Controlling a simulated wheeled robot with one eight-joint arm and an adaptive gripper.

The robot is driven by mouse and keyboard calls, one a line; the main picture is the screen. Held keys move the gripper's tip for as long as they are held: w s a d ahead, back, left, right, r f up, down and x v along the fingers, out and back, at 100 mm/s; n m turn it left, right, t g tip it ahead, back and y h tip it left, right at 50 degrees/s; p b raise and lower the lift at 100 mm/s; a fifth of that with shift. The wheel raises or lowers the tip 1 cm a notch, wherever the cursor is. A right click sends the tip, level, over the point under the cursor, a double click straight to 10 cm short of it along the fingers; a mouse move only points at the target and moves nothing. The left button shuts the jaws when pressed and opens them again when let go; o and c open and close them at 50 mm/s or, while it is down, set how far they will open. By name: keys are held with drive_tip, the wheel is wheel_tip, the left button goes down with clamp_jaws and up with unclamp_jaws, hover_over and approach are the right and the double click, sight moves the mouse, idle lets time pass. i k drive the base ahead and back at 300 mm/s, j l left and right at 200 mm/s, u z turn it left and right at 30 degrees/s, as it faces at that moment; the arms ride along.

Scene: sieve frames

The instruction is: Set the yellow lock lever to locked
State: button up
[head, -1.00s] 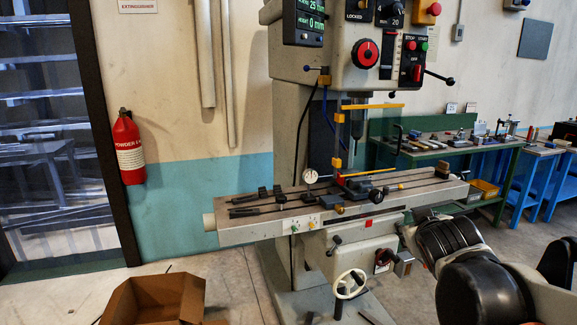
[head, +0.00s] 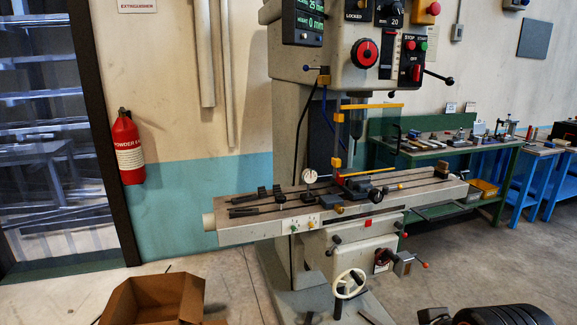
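The grey milling machine (head: 300,120) stands in the middle of the head view. A panel marked "LOCKED" (head: 357,16) is at the top of its head, cut by the picture's upper edge. A small yellow block (head: 324,79) sits on the left of the machine head, beside a short lever with a dark blue knob (head: 307,68). I cannot tell for sure which yellow part is the lock lever, nor its setting.
The machine table (head: 235,232) carries clamps and a vise. Yellow guard bars (head: 372,106) stand above it. A white handwheel (head: 348,284) and red-tipped levers (head: 425,265) stick out in front. A cardboard box (head: 150,298) is at lower left. Floor at right is clear.

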sight(385, 189)
drive_tip(key=i+j, duration=0.15)
drive_tip(key=i, duration=0.6)
drive_tip(key=i+j+u, duration=0.1)
drive_tip(key=i, duration=0.65)
drive_tip(key=j, duration=0.1)
